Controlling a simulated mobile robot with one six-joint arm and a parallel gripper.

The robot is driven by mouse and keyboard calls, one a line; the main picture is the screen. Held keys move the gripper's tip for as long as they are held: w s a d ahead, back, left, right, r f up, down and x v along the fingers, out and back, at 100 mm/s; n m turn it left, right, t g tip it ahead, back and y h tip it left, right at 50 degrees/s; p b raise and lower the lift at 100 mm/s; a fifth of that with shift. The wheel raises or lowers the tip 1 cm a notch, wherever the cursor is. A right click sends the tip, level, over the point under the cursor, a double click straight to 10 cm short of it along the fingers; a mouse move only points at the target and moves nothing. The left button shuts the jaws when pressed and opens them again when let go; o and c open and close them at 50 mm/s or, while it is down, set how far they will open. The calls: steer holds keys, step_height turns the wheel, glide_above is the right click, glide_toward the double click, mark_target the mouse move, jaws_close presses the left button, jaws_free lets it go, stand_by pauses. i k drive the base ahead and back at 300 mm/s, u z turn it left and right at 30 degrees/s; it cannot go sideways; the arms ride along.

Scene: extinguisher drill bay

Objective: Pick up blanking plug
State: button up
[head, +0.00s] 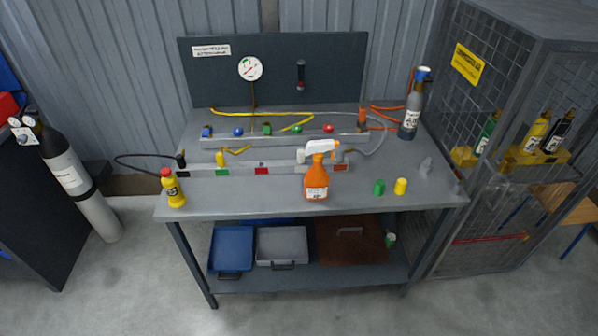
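Several small plug-like pieces stand on the right part of the grey workbench (240,203). They are a green cylinder (379,187), a yellow cylinder (400,186) beside it, and a grey piece (426,166) farther back. Another small grey piece (457,188) is near the right edge. I cannot tell from this view which one is the blanking plug. The green and yellow cylinders are upright and apart by a small gap. My gripper is not in view.
An orange spray bottle (317,181) stands left of the cylinders, and a yellow bottle (173,188) at the front left. A grey cylinder bottle (411,112) stands behind. A manifold rail (240,171) crosses the bench. A mesh cage (480,220) flanks the right end. Floor in front is clear.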

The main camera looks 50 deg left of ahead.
mark_target(300, 154)
steer(key=k, duration=1.15)
steer(key=u, duration=4.1)
steer(key=i, duration=0.15)
steer(key=z, duration=1.65)
steer(key=i, duration=0.95)
